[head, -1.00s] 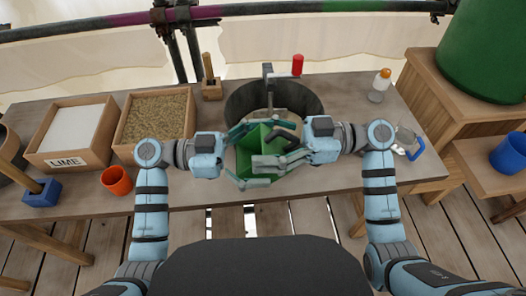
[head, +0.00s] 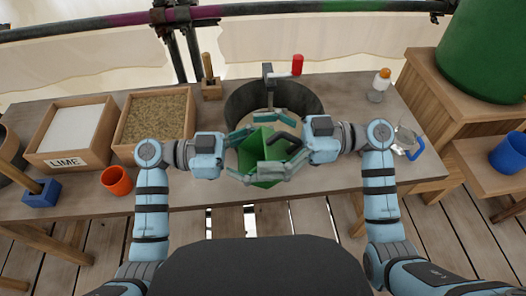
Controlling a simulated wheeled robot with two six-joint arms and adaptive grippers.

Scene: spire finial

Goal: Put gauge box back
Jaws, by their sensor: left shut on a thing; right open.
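The gauge box (head: 262,143) is a green open-topped box with a dark handle on its right side. It is in front of the grey tub, over the front part of the table, and looks tilted. My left gripper (head: 244,156) is shut on the gauge box from the left. My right gripper (head: 277,142) is open on the box's right side, its fingers spread either side of the handle. The fingers hide parts of the box, and I cannot tell whether its underside touches the table.
The grey tub (head: 313,101) stands behind the box. To the left are an orange cup (head: 117,181), a sand tray (head: 152,120) and a lime box (head: 66,162). A bottle (head: 379,85) and a clear jug (head: 404,143) stand right.

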